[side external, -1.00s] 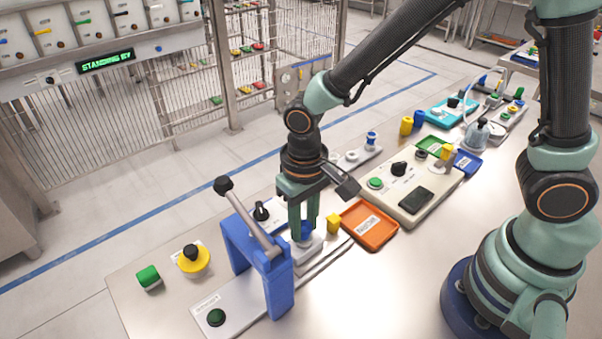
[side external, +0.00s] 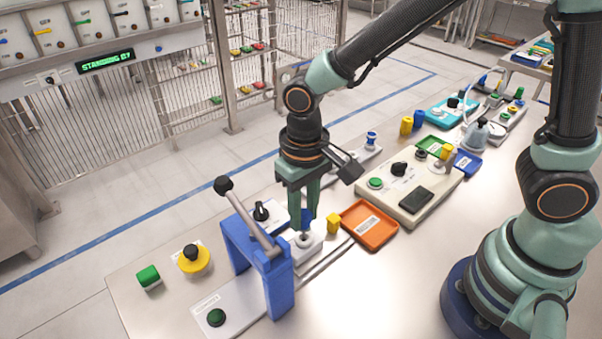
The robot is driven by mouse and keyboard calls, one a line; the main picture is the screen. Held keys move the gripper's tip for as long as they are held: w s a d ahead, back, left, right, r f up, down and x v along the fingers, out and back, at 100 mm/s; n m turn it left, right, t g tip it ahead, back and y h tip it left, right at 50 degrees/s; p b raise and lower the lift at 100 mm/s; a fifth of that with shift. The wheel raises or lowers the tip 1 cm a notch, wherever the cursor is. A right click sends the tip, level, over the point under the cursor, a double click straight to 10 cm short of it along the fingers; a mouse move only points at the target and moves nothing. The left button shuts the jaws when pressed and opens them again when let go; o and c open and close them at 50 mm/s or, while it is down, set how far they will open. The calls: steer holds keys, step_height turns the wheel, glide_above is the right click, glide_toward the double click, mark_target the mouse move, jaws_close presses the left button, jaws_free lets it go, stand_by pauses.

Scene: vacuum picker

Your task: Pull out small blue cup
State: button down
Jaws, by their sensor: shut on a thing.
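My gripper (side external: 303,222) points down over a white block (side external: 310,252) and is shut on the small blue cup (side external: 307,214). The fingers partly hide the cup. The cup is just above the block, and a round socket shows in the block's top below it. A tall blue frame with a grey lever (side external: 262,262) stands directly to the left of the block.
A cream control box (side external: 407,190) stands farther right.

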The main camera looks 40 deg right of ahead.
steer(key=shift+r, duration=1.05)
